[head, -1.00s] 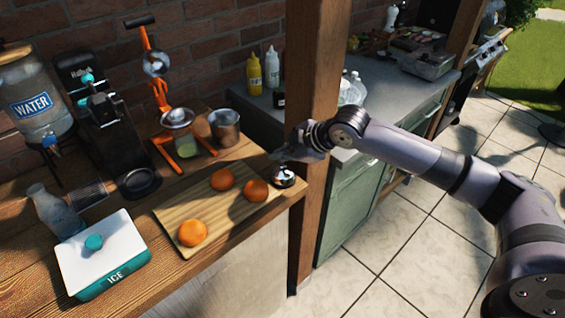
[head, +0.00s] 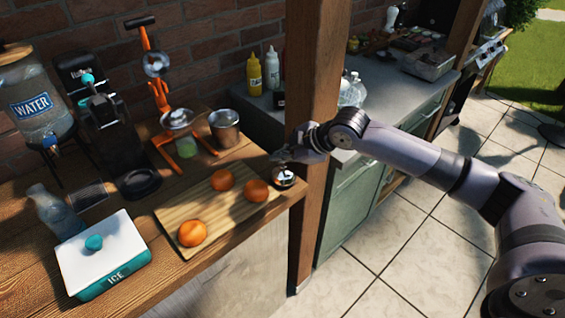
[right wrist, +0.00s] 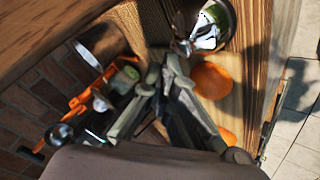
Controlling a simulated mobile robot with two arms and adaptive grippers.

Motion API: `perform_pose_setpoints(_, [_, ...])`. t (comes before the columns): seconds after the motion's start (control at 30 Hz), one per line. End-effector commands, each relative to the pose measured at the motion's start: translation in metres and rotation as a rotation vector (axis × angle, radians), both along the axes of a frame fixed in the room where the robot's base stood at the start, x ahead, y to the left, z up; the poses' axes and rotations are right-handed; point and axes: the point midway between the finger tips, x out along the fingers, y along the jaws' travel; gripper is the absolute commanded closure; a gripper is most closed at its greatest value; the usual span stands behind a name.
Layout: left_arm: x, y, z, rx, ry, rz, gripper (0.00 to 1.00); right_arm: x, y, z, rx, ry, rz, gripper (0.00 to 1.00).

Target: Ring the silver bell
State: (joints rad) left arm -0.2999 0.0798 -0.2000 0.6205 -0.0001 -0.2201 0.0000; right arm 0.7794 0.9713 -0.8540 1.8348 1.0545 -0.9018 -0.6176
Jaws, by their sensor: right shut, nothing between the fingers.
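The silver bell (head: 283,178) sits on the wooden counter near its right end, beside the wooden post. My right gripper (head: 275,157) hangs just above and behind the bell, with its fingers shut and empty. In the right wrist view the shiny bell (right wrist: 208,28) shows at the top, a little beyond and to the right of the closed fingertips (right wrist: 165,66). A small gap seems to lie between them; I cannot tell its height. My left gripper is not in view.
Several oranges (head: 192,233) lie on a cutting board (head: 171,212) left of the bell. A metal cup (head: 224,130) and an orange juicer (head: 160,97) stand behind. The wooden post (head: 312,100) is close to my right gripper. An ice box (head: 85,262) stands front left.

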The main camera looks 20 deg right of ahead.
Motion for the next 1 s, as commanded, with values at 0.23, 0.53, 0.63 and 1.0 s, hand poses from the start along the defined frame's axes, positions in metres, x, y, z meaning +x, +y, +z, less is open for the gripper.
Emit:
perform_pose_setpoints(0.23, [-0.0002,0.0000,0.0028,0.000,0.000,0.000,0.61,-0.0001,0.0000,-0.0064,-0.001,0.000,-0.001,1.00])
perform_pose_setpoints(0.53, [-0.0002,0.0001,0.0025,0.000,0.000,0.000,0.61,-0.0001,0.0000,-0.0069,-0.001,0.000,-0.001,1.00])
perform_pose_setpoints(0.63, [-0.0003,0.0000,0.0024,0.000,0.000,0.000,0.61,-0.0002,0.0000,-0.0078,-0.001,0.000,-0.001,1.00])
perform_pose_setpoints(1.0, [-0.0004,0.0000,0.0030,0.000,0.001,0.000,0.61,-0.0002,0.0001,-0.0099,-0.001,0.001,0.000,1.00])
